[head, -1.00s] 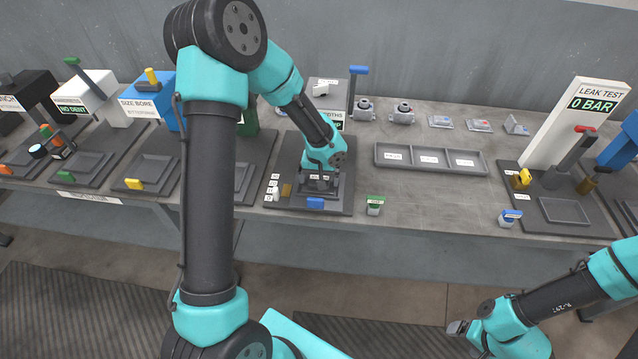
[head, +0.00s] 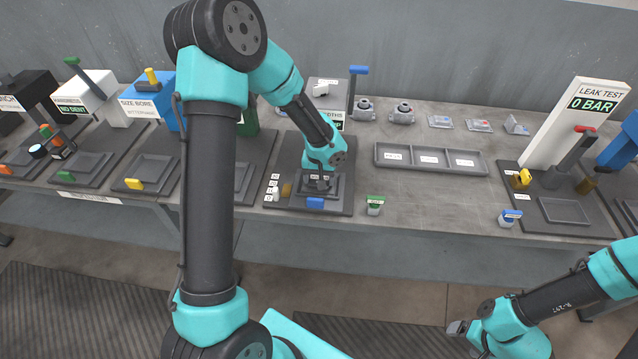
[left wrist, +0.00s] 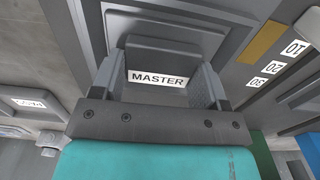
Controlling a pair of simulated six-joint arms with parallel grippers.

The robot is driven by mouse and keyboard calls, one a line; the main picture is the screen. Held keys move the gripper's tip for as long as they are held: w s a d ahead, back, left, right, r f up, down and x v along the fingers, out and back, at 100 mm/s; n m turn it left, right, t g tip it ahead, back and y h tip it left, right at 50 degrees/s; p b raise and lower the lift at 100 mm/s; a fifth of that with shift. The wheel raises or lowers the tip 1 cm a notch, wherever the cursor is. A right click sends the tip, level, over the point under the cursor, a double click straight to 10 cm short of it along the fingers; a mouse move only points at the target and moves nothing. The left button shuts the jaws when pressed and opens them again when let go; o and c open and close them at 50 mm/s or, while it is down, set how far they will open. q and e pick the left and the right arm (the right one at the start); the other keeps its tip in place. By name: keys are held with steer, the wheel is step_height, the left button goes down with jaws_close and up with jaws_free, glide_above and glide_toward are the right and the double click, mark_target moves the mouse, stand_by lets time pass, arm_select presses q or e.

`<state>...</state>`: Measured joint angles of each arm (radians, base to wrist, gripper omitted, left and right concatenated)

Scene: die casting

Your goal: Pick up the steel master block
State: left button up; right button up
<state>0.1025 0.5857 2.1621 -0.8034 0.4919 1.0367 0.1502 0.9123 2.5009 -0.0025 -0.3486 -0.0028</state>
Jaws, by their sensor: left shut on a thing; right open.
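The steel master block (left wrist: 162,58) is a grey block with a white MASTER label. In the left wrist view it sits between the two fingers of my left gripper (left wrist: 157,88), which is shut on it. In the head view my left gripper (head: 319,181) is low over the nest of the dark fixture plate (head: 335,207), and the block is mostly hidden by it. I cannot tell whether the block has left its nest. My right gripper (head: 458,328) is open and empty, off the front of the bench at the lower right.
A three-part labelled tray (head: 430,169) lies to the right of the fixture. A green-topped block (head: 375,204) and a blue-topped block (head: 509,217) stand near the front edge. The leak test stand (head: 570,125) is far right.

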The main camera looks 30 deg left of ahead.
arm_select(q)
steer(key=c, duration=0.4)
steer(key=shift+r, duration=0.15)
step_height(320, 180, up, 10)
steer(key=shift+f, duration=0.1)
stand_by(0.4)
stand_by(0.3)
